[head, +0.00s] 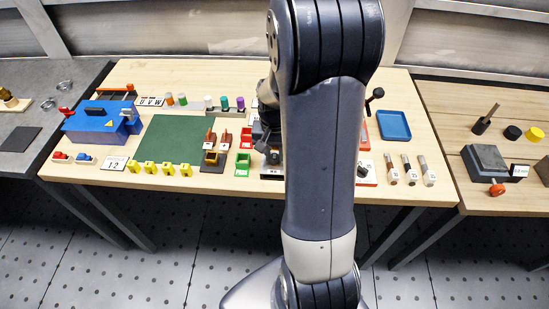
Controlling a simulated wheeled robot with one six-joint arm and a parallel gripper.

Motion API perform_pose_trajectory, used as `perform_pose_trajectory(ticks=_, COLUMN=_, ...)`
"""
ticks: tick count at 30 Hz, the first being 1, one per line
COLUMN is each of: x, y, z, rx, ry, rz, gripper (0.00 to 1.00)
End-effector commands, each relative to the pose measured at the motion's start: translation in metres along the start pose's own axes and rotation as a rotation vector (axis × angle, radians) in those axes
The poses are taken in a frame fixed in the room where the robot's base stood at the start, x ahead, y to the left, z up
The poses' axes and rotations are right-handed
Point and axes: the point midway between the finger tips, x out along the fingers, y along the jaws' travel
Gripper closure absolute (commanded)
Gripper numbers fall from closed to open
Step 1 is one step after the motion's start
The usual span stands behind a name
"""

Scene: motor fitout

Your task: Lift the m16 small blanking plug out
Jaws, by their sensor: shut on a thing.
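My gripper (263,137) shows only in part at the left edge of my arm, pointing down over the middle of the wooden bench (225,187). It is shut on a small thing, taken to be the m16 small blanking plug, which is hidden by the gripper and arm.
Left are a blue motor housing (95,122), a green mat (165,140) and several yellow pieces. Red (245,137) and green (243,164) trays stand near my gripper. Several capped bottles line the back. A blue tray (394,126) lies right. My arm hides the bench's middle.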

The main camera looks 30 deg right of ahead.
Motion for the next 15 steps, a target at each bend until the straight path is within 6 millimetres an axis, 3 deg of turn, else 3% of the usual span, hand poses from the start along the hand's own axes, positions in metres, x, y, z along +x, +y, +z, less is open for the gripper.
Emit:
perform_pose_trajectory(ticks=7, x=-0.013, y=0.0, z=-0.001, rx=0.0, ry=0.005, rz=-0.001, gripper=1.0)
perform_pose_trajectory(ticks=15, x=-0.066, y=0.0, z=-0.001, rx=0.0, ry=0.007, rz=-0.002, gripper=1.0)
